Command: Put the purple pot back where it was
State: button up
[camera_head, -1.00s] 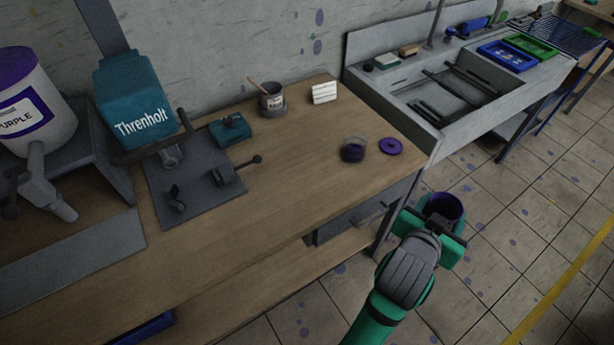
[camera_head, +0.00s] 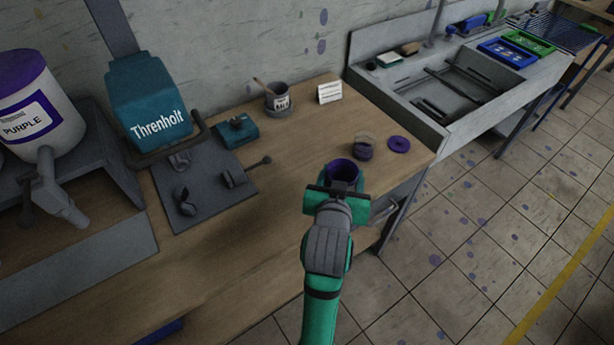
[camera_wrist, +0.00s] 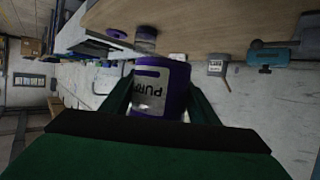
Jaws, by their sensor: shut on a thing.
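The purple pot (camera_head: 343,171) is in my gripper (camera_head: 340,188), open top up in the head view, near the front edge of the wooden bench. In the wrist view the pot (camera_wrist: 160,90) shows its purple body and a pale label, between the two green fingers. A small clear jar with purple contents (camera_head: 363,149) stands on the bench just behind the pot. A purple round lid (camera_head: 399,144) lies flat to the right of that jar. The pot's underside is hidden by my gripper.
On the wooden bench (camera_head: 290,150) stand the teal Threnholt machine (camera_head: 150,105), a grey cup with a stick (camera_head: 277,97), a white card (camera_head: 329,93) and a teal block (camera_head: 236,131). A purple-labelled container (camera_head: 38,105) is at left. A grey sink (camera_head: 440,90) stands right.

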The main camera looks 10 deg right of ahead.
jog(key=w+f, duration=0.3)
jog(key=w, duration=0.1)
jog(key=w+f, duration=0.2)
jog(key=w, duration=0.2)
jog(key=w+f, duration=0.3)
jog(key=w, duration=0.2)
jog(key=shift+d+f, duration=0.35)
jog(key=shift+w+f, duration=0.5)
jog(key=shift+f, duration=0.15)
jog(key=f, duration=0.3)
jog(key=shift+w, duration=0.2)
jog(key=shift+s+d, duration=0.15)
jog(key=shift+a+f, duration=0.1)
jog(key=shift+a, duration=0.15)
jog(key=o, duration=0.9)
jog(key=shift+o, duration=1.2)
jog(key=shift+s+d, duration=0.1)
jog(key=shift+d, duration=0.05)
